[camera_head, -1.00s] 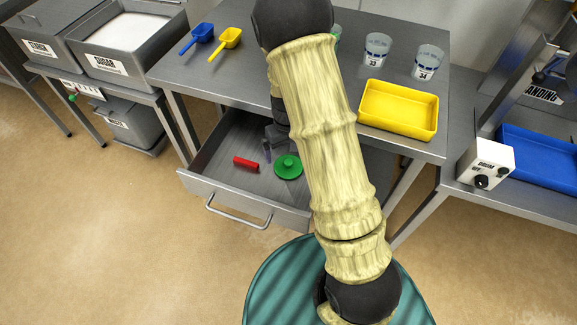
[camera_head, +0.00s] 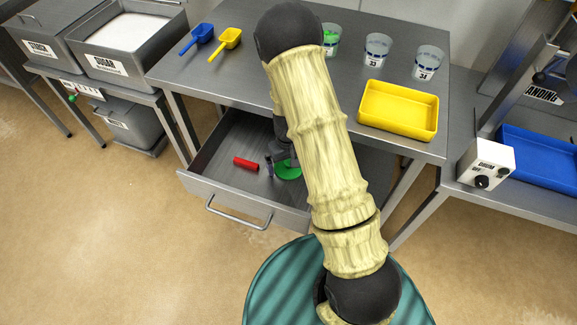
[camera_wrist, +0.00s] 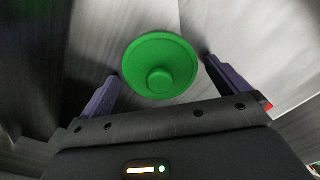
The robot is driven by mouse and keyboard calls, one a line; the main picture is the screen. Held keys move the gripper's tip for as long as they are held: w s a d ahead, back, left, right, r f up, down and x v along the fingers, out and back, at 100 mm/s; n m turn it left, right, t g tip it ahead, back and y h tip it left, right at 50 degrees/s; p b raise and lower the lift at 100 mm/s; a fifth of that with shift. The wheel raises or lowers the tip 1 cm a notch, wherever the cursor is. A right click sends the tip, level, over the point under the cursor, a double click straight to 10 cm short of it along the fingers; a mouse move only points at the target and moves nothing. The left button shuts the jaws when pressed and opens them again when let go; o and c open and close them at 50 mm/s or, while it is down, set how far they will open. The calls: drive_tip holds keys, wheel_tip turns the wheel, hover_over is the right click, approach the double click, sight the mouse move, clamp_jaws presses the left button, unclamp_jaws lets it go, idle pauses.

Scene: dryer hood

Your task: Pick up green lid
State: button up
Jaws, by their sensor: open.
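The green lid (camera_head: 288,172) is a round disc with a small knob, lying in the open drawer (camera_head: 225,178). In the head view my gripper (camera_head: 281,166) is over it and hides part of it. In the wrist view the whole lid (camera_wrist: 160,66) shows, with its knob towards the gripper's palm side. My gripper (camera_wrist: 160,84) is open, with one purple-grey finger on each side of the lid's lower part. Nothing is held between the fingers. I cannot tell the exact height gap between fingertips and lid.
A red block (camera_head: 246,163) lies in the drawer left of the lid. The drawer's front wall and handle (camera_head: 238,216) stand close by. The tabletop above holds a yellow tray (camera_head: 398,109), cups (camera_head: 377,50) and two scoops (camera_head: 229,39).

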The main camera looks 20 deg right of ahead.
sight(288, 162)
drive_tip(key=shift+c, duration=0.2)
idle(0.3)
drive_tip(key=c, duration=0.8)
drive_tip(key=shift+r, duration=0.15)
wheel_tip(288, 162, up, 10)
drive_tip(key=shift+f+p, duration=0.1)
drive_tip(key=shift+p, duration=0.2)
